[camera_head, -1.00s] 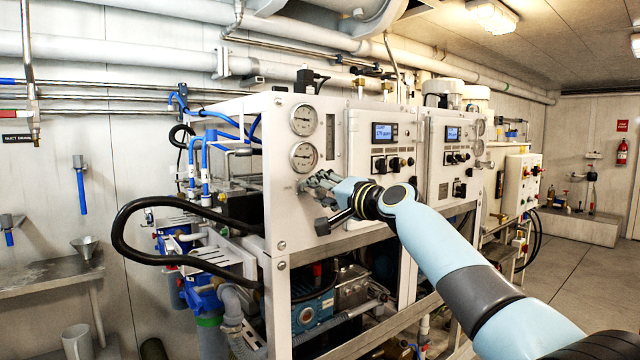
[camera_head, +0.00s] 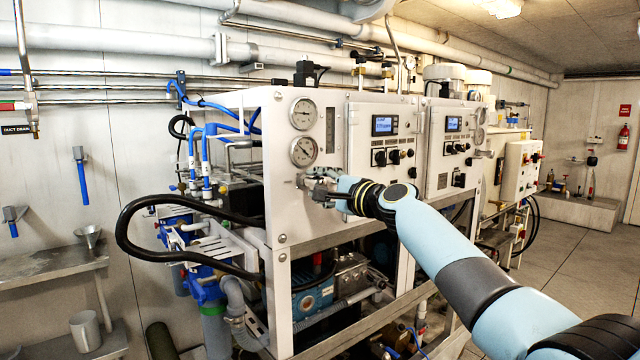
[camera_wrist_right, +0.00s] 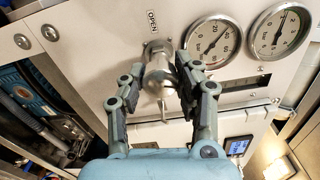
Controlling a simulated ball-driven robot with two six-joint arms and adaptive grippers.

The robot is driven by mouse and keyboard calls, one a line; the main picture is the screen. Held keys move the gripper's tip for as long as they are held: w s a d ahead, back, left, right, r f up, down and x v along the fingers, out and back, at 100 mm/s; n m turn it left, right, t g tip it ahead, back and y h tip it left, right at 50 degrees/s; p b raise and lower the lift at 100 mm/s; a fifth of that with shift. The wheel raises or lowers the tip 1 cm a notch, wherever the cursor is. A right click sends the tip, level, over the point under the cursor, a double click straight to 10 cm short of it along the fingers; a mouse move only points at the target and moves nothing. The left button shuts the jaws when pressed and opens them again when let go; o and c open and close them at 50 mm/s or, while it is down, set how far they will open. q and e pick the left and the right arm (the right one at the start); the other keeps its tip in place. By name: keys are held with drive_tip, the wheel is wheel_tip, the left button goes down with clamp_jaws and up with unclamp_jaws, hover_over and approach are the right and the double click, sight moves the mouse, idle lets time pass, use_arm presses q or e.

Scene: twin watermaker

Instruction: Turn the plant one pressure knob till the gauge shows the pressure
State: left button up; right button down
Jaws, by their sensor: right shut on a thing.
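A silvery metal pressure knob (camera_wrist_right: 158,72) sits on the white front panel near an "OPEN" label in the right wrist view. My right gripper (camera_wrist_right: 160,76) is shut on this knob, one finger on each side of it. In the head view the right gripper (camera_head: 322,183) is against the panel just below the lower gauge and hides most of the knob. The lower round gauge (camera_head: 303,152) has the upper gauge (camera_head: 304,114) above it. In the wrist view the nearer gauge (camera_wrist_right: 213,42) has a dark needle; its exact reading is hard to tell. My left gripper is not in view.
Right of the gauges are a control box with a lit display (camera_head: 384,125) and a second plant panel (camera_head: 450,150). A black hose (camera_head: 130,235) loops out at the left. A metal bench (camera_head: 50,266) stands farther left. Open floor lies at the right.

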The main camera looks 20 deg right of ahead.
drive_tip(key=shift+f, duration=0.2)
drive_tip(key=c, duration=0.9)
unclamp_jaws()
drive_tip(key=shift+r, duration=0.1)
drive_tip(key=v, duration=1.2)
